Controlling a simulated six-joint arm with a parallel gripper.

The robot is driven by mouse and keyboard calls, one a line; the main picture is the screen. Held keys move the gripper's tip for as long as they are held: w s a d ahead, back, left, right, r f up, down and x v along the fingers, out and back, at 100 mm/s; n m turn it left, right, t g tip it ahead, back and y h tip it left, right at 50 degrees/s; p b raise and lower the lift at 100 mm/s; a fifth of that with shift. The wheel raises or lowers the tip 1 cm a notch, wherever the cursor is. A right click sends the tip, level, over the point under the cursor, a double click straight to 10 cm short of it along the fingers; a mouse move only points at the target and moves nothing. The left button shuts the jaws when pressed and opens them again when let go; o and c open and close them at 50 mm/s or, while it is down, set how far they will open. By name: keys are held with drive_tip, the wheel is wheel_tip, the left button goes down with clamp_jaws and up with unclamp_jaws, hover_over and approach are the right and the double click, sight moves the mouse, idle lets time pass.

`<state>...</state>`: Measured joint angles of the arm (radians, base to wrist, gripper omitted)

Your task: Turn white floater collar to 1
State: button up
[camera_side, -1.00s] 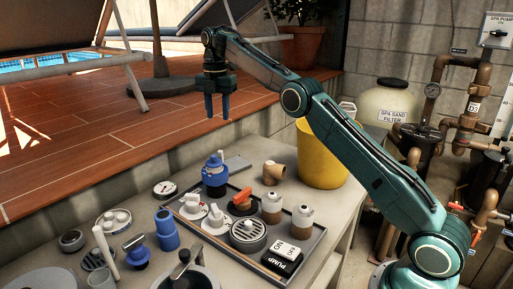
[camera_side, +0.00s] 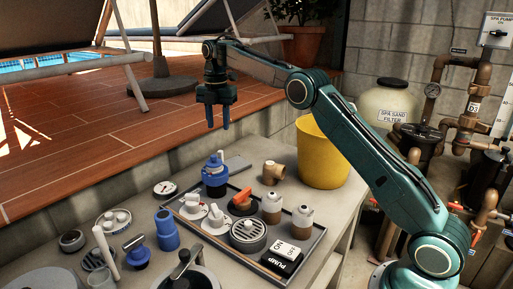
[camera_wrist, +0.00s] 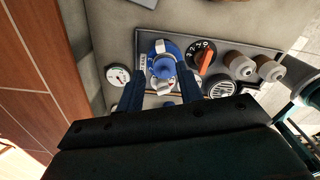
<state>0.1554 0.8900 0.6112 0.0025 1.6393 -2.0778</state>
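A blue floater (camera_side: 215,180) stands upright at the far left corner of the grey tray. In the wrist view the blue floater (camera_wrist: 156,50) shows from above with pale parts around it; its collar and number marks are too small to read. My gripper (camera_side: 218,126) is above and behind it in the side view, fingers pointing down, apart and empty. In the wrist view my gripper's (camera_wrist: 161,84) two blue fingers are spread to either side of the floater's near part, without visible contact. The fingers hide some of the tray there.
The tray (camera_side: 315,240) also holds an orange-handled dial (camera_side: 242,200), two white-handled dials (camera_side: 216,219), two brown-and-white bottles (camera_side: 302,219), a round grate (camera_side: 248,233) and a pump switch (camera_side: 283,254). A yellow bucket (camera_side: 322,160) stands behind right; a gauge (camera_side: 165,188) lies left.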

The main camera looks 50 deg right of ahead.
sight(220, 151)
drive_tip(key=shift+f, duration=5.3)
clamp_jaws()
